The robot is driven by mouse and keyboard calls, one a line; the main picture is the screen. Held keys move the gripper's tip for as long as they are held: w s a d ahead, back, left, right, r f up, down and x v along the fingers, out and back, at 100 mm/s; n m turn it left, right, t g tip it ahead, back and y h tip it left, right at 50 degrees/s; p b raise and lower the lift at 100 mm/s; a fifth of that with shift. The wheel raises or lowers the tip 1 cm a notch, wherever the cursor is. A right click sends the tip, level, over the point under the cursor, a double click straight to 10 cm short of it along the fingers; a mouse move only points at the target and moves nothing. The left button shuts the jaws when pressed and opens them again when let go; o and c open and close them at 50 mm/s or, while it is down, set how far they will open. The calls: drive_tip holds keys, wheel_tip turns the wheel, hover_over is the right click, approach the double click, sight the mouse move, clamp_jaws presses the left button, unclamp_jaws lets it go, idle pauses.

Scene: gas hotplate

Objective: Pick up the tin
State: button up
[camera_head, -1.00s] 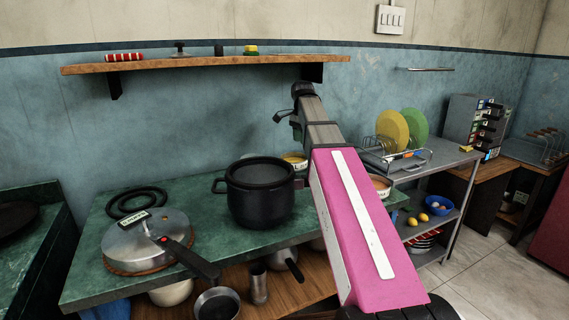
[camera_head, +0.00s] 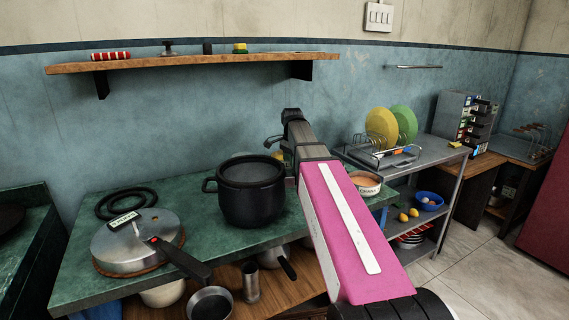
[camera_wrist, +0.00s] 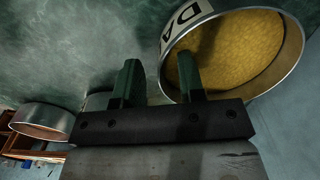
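In the wrist view, a round metal tin (camera_wrist: 240,55) with yellow contents and a label starting "DA" is at the upper right. My gripper (camera_wrist: 160,80) has its two dark green fingers apart with nothing visible held between them. The right finger overlaps the tin's open mouth; I cannot tell whether it is inside or above it. In the head view my gripper (camera_head: 274,141) is above the counter behind the black pot, and the yellow tin is mostly hidden there. Another tin (camera_head: 366,183), with orange-brown contents, stands right of my arm.
A black pot (camera_head: 251,200) stands close left of my arm on the green counter (camera_head: 75,265). A lidded pan (camera_head: 135,245) is farther left. A wooden shelf (camera_head: 200,63) runs above. A plate rack (camera_head: 385,155) stands at right. Another metal tin (camera_wrist: 45,122) is left in the wrist view.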

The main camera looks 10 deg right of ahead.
drive_tip(key=shift+f, duration=0.1)
clamp_jaws()
